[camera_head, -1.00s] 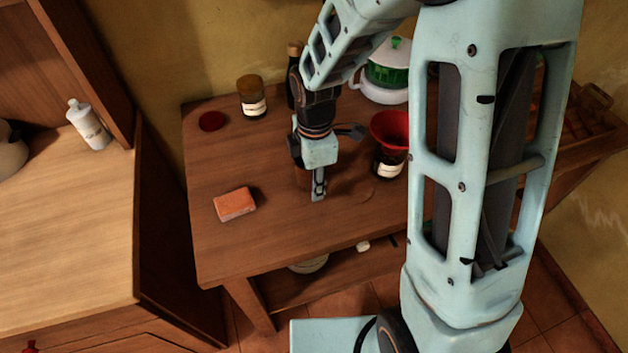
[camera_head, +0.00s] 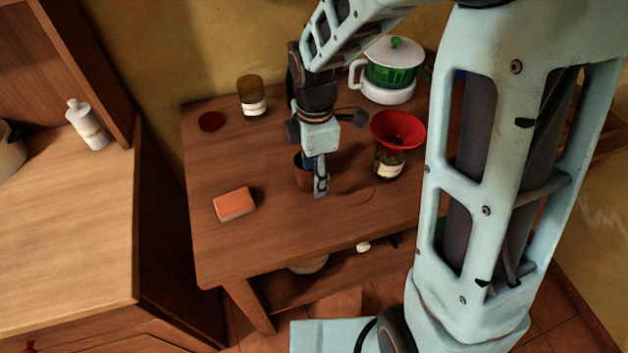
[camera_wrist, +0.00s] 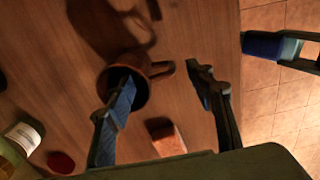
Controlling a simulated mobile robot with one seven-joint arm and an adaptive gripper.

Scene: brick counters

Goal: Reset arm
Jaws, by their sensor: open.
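My gripper (camera_head: 318,182) points down over the wooden table (camera_head: 270,240), at a brown mug (camera_head: 302,175). In the wrist view its two fingers (camera_wrist: 165,82) are spread apart with nothing held between them. The left finger overlaps the opening of the mug (camera_wrist: 140,62); the right finger is outside, past the mug's handle. I cannot tell whether the left finger reaches inside the mug. In the head view the gripper hides part of the mug.
A red funnel (camera_head: 385,122) on a jar (camera_head: 387,166) stands close on the right. A green and white pot (camera_head: 388,70), a brown jar (camera_head: 251,97) and a red lid (camera_head: 212,121) are farther back. The table's front left is clear.

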